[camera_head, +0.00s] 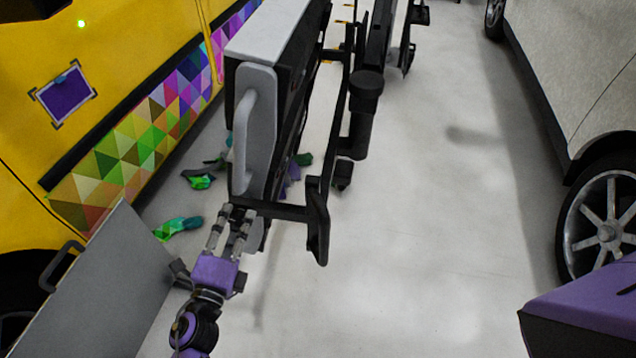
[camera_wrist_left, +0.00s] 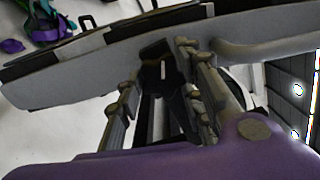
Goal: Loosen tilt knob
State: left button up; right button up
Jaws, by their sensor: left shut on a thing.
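A tall grey-and-black panel device (camera_head: 260,120) with a pale side handle (camera_head: 245,130) stands on a black frame. My left gripper (camera_head: 230,222) is at the lower near end of this device. In the left wrist view, the two fingers (camera_wrist_left: 157,78) are on either side of a black knob (camera_wrist_left: 154,68) under the panel's edge, shut on it. In the head view, the fingers and the panel mostly hide the knob. My right gripper is out of view.
A yellow vehicle (camera_head: 110,60) with a coloured triangle wrap stands at the left. A grey panel (camera_head: 100,290) with a handle is at the lower left. Crumpled wrap scraps (camera_head: 178,228) lie on the floor. A silver car (camera_head: 590,80) stands right; the floor between is clear.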

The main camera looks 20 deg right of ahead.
pick_arm(q)
jog(key=n, duration=0.1)
jog(key=n+p, duration=0.1)
jog(key=n, duration=0.1)
jog(key=shift+s+f+n+p, duration=0.2)
jog(key=shift+f+n+p, duration=0.05)
jog(key=shift+n+p, duration=0.15)
jog(key=n+p, duration=0.1)
jog(key=n, duration=0.2)
jog(key=shift+n, duration=0.3)
jog(key=shift+c, duration=0.2)
jog(key=n+p, duration=0.1)
jog(key=n, duration=0.2)
jog(key=shift+s+d+p, duration=0.1)
jog(key=shift+d+p, duration=0.05)
jog(key=shift+p, duration=0.2)
jog(key=shift+n, duration=0.3)
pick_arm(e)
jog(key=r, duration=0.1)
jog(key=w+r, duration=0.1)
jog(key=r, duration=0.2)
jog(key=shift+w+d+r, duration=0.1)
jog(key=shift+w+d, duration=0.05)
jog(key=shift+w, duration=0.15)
pick_arm(q)
jog(key=shift+o, duration=0.2)
jog(key=o, duration=1.1)
jog(key=shift+d, duration=0.1)
jog(key=shift+c, duration=0.2)
jog(key=shift+r, duration=0.15)
